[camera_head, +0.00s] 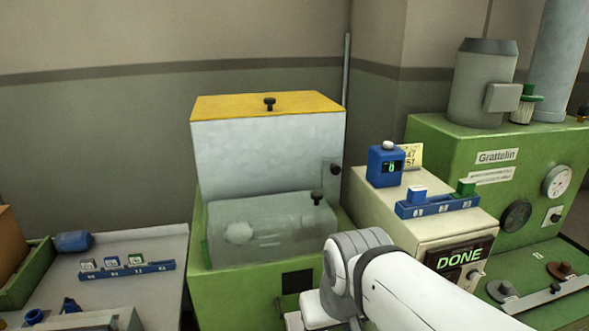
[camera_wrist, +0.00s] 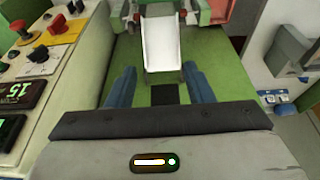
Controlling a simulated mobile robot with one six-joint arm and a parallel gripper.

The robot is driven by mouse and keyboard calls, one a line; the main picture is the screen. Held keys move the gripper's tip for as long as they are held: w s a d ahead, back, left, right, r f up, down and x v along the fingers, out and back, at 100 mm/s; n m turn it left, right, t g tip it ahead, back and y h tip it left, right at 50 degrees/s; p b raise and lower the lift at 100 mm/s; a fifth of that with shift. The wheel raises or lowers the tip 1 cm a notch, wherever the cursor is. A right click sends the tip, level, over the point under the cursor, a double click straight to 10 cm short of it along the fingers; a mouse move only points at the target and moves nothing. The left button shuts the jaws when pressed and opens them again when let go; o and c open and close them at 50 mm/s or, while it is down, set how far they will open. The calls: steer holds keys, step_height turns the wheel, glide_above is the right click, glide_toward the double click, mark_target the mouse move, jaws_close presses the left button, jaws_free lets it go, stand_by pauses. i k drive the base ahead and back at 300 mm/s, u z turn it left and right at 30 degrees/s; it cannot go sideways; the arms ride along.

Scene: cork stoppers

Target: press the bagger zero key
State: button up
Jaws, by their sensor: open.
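My gripper (camera_wrist: 158,68) shows in the wrist view as two blue fingers, open and apart with nothing between them. Beyond and below them are a white chute (camera_wrist: 164,45) and a green surface (camera_wrist: 120,58). I cannot tell which key is the zero key. In the head view my white arm crosses the lower middle, and the gripper's fingers cannot be made out there.
The head view shows a green machine with a clear-fronted bin (camera_head: 270,231), a cream box with a lit DONE display (camera_head: 460,257), a blue device (camera_head: 385,168) on that box, and a green Grattelin machine (camera_head: 440,145). A grey side table (camera_head: 140,258) stands left.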

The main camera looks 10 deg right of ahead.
mark_target(475, 277)
steer(key=z, duration=0.35)
steer(key=k, duration=1.05)
steer(key=z, duration=1.1)
steer(key=i, duration=1)
steer(key=u, duration=0.3)
steer(key=k, duration=0.9)
steer(key=u, duration=0.2)
steer(key=i, duration=0.9)
steer(key=z, duration=0.05)
